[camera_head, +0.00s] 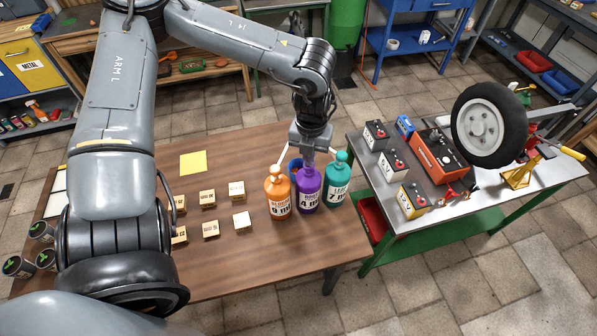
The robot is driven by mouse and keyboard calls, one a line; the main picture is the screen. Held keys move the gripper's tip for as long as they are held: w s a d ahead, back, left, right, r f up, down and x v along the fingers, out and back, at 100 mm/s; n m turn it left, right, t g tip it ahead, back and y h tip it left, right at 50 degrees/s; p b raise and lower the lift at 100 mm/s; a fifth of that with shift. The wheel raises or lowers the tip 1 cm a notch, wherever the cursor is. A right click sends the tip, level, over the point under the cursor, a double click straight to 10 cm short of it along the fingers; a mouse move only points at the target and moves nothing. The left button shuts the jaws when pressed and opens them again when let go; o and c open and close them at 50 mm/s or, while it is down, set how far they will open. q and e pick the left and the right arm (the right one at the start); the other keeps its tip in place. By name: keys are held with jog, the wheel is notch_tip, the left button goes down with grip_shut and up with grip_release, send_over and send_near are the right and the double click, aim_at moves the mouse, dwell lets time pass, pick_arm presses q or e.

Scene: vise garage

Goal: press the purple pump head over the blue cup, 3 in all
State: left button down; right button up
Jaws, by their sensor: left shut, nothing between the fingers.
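The purple pump bottle (308,188) stands upright on the wooden table, between an orange pump bottle (277,195) and a teal pump bottle (338,182). My left gripper (309,157) is shut and points down at the top of the purple bottle. It covers the purple pump head, and I cannot tell whether they touch or how far the head is down. The blue cup (295,165) shows only in part, behind the orange and purple bottles. Its inside is hidden. My right gripper is not in view.
Several small labelled wooden blocks (208,197) and a yellow sheet (193,162) lie left of the bottles. A metal bench (450,210) at right carries batteries and a wheel (488,126). My left arm hides the table's left part.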

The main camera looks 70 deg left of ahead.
pick_arm(q)
jog(key=shift+r, duration=0.1)
jog(key=shift+r+p, duration=0.95)
jog(key=shift+r, duration=0.4)
jog(key=shift+f, duration=0.25)
